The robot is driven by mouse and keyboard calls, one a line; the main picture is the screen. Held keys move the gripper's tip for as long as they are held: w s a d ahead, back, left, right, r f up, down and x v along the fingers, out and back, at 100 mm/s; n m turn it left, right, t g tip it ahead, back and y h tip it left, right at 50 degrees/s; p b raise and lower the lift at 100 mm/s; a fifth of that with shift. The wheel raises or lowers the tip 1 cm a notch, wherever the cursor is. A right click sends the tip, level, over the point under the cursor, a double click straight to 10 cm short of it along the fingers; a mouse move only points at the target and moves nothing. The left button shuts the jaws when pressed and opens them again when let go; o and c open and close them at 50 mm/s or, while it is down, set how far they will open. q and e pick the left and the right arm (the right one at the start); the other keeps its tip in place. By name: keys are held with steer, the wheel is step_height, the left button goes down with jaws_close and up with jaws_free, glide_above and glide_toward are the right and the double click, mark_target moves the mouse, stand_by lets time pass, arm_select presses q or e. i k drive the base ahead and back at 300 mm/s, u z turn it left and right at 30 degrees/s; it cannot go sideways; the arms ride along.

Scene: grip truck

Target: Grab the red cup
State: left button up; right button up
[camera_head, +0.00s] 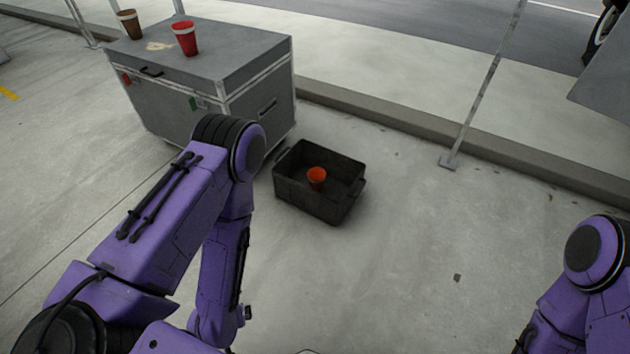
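A red cup (186,39) stands upright on top of a grey case (240,54), near the middle of its top. A brown cup (130,23) stands further left on the same top, close to the far left corner. An orange-red cup (317,178) sits inside a black crate (341,213) on the ground beside the case. My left arm reaches in from the left, its elbow in front of the case, and its gripper is out of view. My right arm shows only at the lower right corner, and its gripper is out of view.
The grey case has handles and latches on its front. A metal pole (487,88) with a base plate stands to the right. A kerb (400,122) runs behind the case and crate. The concrete ground right of the crate is mostly clear.

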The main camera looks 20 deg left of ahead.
mark_target(184, 30)
steer(key=u, duration=1.45)
